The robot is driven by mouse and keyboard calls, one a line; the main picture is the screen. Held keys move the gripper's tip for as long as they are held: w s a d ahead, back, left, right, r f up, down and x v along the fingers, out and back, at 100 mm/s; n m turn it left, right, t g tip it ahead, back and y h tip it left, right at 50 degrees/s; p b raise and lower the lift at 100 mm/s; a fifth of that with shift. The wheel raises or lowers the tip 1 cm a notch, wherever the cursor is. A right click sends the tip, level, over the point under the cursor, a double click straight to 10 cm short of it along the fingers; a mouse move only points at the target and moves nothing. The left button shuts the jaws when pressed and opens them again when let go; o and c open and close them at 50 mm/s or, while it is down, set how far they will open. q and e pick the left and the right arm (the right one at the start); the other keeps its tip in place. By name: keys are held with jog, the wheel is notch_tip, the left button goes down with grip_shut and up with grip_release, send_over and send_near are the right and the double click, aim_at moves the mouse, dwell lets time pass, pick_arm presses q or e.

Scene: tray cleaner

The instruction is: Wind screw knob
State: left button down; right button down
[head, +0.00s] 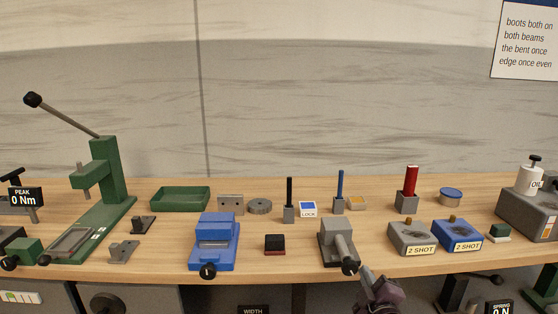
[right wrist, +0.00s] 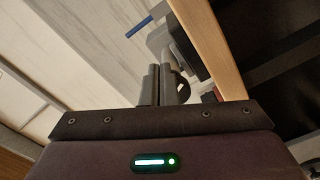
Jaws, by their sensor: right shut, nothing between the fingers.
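My left gripper is not in view.
A blue vise (head: 213,240) with a black front knob (head: 208,271) stands to the left, with a dark block (head: 275,244) between. Grey and blue "2 SHOT" blocks (head: 411,237) (head: 457,235) stand close on the right. A green press (head: 107,170) stands far left.

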jog(key=shift+a, duration=0.25)
dwell(0.4)
jog(key=shift+s+a+f, duration=0.1)
jog(key=shift+a+f, duration=0.05)
jog(key=shift+f, duration=0.15)
jog(key=shift+a+f+p, duration=0.4)
jog(key=shift+f+p, duration=0.2)
jog(key=shift+p, duration=0.05)
jog(key=shift+a+f, duration=0.2)
jog(key=shift+a, duration=0.05)
jog(key=shift+d+f, duration=0.15)
jog(key=shift+f, duration=0.15)
jog(key=shift+s+d+p, duration=0.15)
jog(key=shift+s+p, duration=0.9)
jog(key=shift+s, duration=0.45)
jog(key=shift+s+d+p, duration=0.15)
jog(key=shift+s+p, duration=0.85)
jog(key=shift+s, duration=0.45)
